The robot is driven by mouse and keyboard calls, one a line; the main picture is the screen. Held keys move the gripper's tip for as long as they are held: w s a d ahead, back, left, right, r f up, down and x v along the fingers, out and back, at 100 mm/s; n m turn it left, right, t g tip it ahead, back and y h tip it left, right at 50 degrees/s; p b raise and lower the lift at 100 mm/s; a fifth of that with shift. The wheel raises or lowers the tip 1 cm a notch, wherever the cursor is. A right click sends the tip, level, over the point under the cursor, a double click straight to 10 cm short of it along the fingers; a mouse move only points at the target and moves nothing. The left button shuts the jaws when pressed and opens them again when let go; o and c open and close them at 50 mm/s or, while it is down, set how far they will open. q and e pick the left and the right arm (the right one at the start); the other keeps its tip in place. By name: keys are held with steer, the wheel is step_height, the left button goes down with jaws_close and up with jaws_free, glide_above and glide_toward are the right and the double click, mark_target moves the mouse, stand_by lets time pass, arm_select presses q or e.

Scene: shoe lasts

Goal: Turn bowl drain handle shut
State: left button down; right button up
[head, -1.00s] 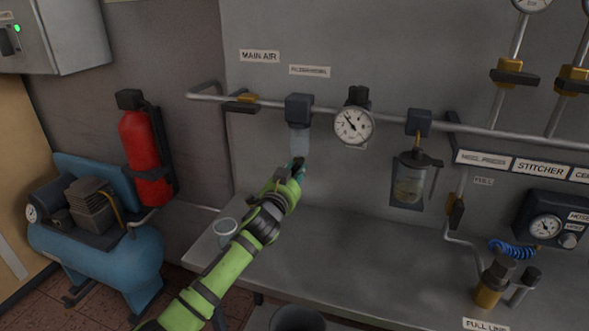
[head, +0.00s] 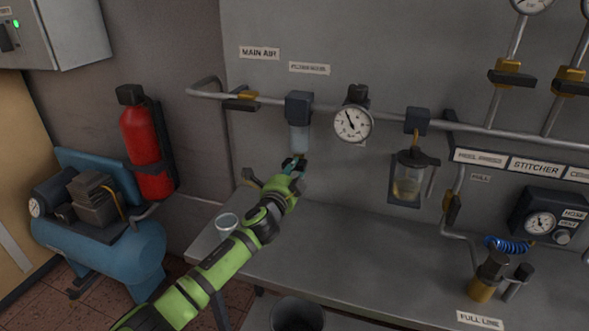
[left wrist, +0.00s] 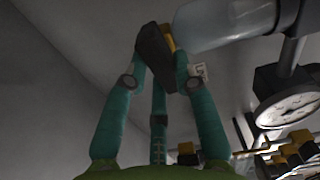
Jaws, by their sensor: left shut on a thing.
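The clear filter bowl (head: 300,138) hangs under a dark filter head (head: 299,107) on the main air pipe; in the left wrist view the bowl (left wrist: 226,22) is at the top right. A small yellow drain valve (left wrist: 169,40) with a dark drain handle (left wrist: 153,50) is at the bowl's lower end. My left gripper (head: 295,162) is just below the bowl. In the left wrist view its teal fingers (left wrist: 160,62) are shut on the dark handle. In the head view the fingers mostly hide the handle. My right gripper is out of view.
A round gauge (head: 352,124) is right of the bowl, and a second bowl (head: 407,183) hangs further right. A glass cup (head: 227,222) stands on the grey bench (head: 350,250) beneath my arm. A dark bin (head: 298,314) is below the bench front.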

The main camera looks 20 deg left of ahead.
arm_select(q)
steer(key=shift+m, duration=0.6)
steer(key=c, duration=1)
jaws_free()
steer(key=s, duration=1.2)
steer(key=shift+a, duration=0.2)
